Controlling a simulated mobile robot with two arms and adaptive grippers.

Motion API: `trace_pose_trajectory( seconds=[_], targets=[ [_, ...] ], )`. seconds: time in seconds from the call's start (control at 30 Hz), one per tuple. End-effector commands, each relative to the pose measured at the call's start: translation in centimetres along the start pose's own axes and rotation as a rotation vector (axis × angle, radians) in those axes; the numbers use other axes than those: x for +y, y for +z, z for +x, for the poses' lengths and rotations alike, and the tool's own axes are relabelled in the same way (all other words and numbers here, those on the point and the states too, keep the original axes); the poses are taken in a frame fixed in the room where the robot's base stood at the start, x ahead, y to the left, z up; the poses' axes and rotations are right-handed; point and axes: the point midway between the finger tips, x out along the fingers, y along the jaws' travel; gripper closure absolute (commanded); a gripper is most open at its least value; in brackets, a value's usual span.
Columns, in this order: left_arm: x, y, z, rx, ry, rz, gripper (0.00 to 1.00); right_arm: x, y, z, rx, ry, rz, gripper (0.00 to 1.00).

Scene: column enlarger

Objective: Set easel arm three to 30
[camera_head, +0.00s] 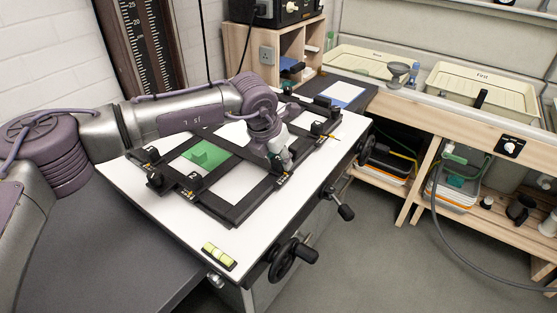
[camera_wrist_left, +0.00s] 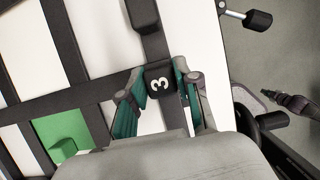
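The easel (camera_head: 235,208) is a black frame with crossing bars on a white board. My left gripper (camera_head: 285,165) is down at its right side in the head view. In the left wrist view, easel arm three is the black block marked with a white 3 (camera_wrist_left: 160,82). My left gripper's teal-padded fingers (camera_wrist_left: 161,75) stand on both sides of this block, with no clear gap at the tips, so it looks shut on it. The head view hides most of this block behind the gripper. The reading on its scale is not legible.
A green block on a green sheet (camera_head: 205,154) lies inside the frame. A yellow-green level (camera_head: 219,256) lies near the board's front corner. Hand cranks (camera_head: 293,258) stick out from the front side. Trays (camera_head: 482,90) stand on the wooden bench at the right.

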Motion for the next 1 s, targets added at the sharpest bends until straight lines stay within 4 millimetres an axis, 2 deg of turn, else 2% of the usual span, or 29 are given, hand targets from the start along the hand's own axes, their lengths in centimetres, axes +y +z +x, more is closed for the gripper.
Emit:
trace_pose_trajectory(
  seconds=[0.03, 0.1, 0.13, 0.4, 0.53, 1.0],
  targets=[
    [0.0, 0.0, 0.0, 0.000, 0.000, 0.000, 0.57, 0.0, 0.1, 0.0, -0.001, 0.000, 0.000, 1.00],
    [0.0, 0.0, 0.0, 0.000, 0.000, 0.000, 0.46, -0.1, 0.1, 0.0, -0.002, -0.001, 0.000, 1.00],
    [0.0, 0.0, 0.0, 0.000, 0.000, 0.000, 0.44, -0.1, 0.2, 0.0, -0.002, -0.002, 0.001, 1.00],
    [0.0, 0.0, -0.1, 0.001, 0.000, 0.000, 0.44, -0.2, 0.6, 0.0, -0.008, -0.002, -0.001, 1.00],
    [0.0, 0.0, -1.0, 0.000, 0.000, 0.000, 0.44, -0.1, 0.5, 0.0, -0.008, -0.002, -0.001, 1.00],
    [0.1, 0.1, -10.0, -0.002, 0.001, 0.000, 0.44, -0.1, 0.4, 0.0, -0.006, -0.002, 0.000, 1.00]
  ],
)
